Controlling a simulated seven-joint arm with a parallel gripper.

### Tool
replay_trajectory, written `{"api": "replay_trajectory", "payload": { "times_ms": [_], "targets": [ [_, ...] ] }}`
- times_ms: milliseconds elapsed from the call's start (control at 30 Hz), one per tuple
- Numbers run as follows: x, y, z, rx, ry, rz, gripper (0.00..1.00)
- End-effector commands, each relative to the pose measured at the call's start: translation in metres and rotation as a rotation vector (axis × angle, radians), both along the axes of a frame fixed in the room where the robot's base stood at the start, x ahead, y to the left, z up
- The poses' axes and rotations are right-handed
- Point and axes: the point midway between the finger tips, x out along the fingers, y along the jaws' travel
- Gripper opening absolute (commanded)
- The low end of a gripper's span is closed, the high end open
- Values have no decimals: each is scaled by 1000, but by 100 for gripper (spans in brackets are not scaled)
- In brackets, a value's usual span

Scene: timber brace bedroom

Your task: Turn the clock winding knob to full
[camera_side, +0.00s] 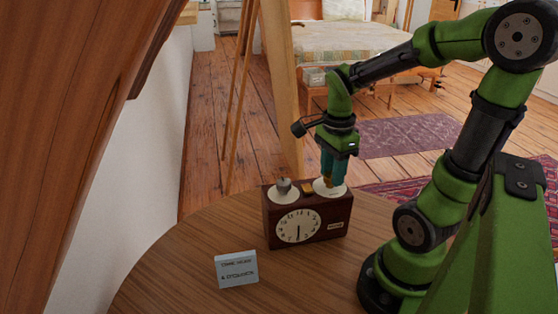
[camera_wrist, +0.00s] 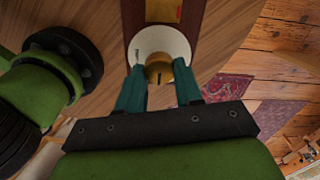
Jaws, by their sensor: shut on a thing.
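A dark wooden clock (camera_side: 310,228) stands upright on the round table, its white face with black hands toward the side camera. On its top are two white dials. The left dial (camera_side: 283,196) carries a grey knob (camera_side: 283,185). The right dial (camera_side: 322,190) carries a brass knob, seen in the wrist view (camera_wrist: 159,70) with a dark mark on its top. My gripper (camera_side: 332,182) points down from above at the right dial. In the wrist view its teal fingers (camera_wrist: 159,88) are shut on the brass knob, one on each side.
A small pale blue card (camera_side: 236,269) with printed text stands on the wooden table (camera_side: 180,278), front left of the clock. A brass-coloured plate (camera_side: 307,188) lies between the dials. A timber post rises behind the clock. The table's left side is clear.

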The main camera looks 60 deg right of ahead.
Motion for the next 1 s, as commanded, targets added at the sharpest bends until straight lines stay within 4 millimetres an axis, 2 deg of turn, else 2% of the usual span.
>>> {"api": "replay_trajectory", "payload": {
  "times_ms": [367, 400, 567, 867, 1000],
  "targets": [
    [1, -1, 1, -4, -6, -3, 5],
    [1, -1, 1, -4, -6, -3, 38],
    [1, -1, 1, -3, -4, -3, 61],
    [1, 0, 2, -2, -3, -3, 61],
    [1, -1, 16, -3, -7, -4, 61]
  ]
}}
